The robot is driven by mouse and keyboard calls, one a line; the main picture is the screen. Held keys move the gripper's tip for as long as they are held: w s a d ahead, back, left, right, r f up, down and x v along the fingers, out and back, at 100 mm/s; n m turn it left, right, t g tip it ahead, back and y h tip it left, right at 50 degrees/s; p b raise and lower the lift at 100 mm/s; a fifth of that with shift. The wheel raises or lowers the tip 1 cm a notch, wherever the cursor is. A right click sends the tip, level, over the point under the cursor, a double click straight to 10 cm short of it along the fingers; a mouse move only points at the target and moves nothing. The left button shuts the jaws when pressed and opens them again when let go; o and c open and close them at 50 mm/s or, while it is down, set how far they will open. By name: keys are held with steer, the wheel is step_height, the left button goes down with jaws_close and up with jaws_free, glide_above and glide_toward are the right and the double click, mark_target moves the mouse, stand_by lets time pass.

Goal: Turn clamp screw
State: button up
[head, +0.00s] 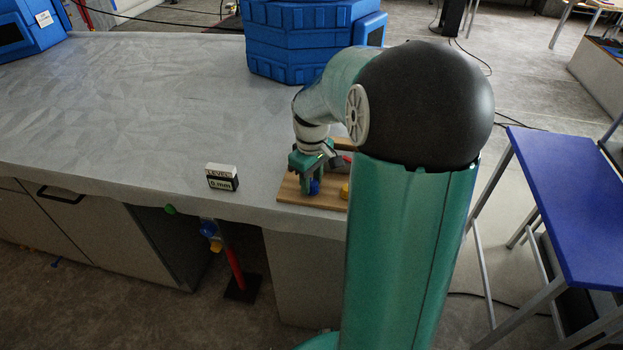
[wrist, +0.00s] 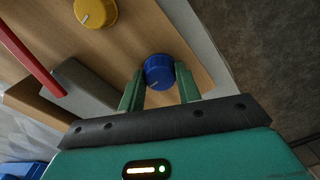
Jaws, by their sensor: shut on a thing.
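A blue round knob (wrist: 158,72) with a light pointer mark sits on a wooden board (wrist: 135,42). My gripper (wrist: 160,84) has its two green fingers on either side of the knob and is shut on it. In the head view the gripper (head: 313,172) points down at the board (head: 298,196) near the table's front edge, with the blue knob (head: 315,187) between its fingers. A yellow knob (wrist: 96,12) with a pointer mark sits farther along the board. A red bar (wrist: 30,60) and a grey block (wrist: 84,86) lie beside them. No part is labelled as the clamp screw.
A small box (head: 222,178) reading "LEVEL 0 mm" stands on the grey-covered table (head: 130,110), left of the board. Blue cases (head: 300,40) stand at the back. The table's left and middle are clear. A blue-topped table (head: 575,200) stands at the right.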

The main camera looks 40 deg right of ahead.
steer(key=m, duration=0.4)
steer(key=shift+r, duration=0.1)
steer(key=m, duration=0.4)
steer(key=shift+m, duration=0.3)
steer(key=m, duration=0.4)
steer(key=shift+w+m, duration=0.1)
steer(key=shift+m, duration=0.2)
steer(key=m, duration=0.4)
steer(key=o, duration=1)
steer(key=shift+c, duration=0.2)
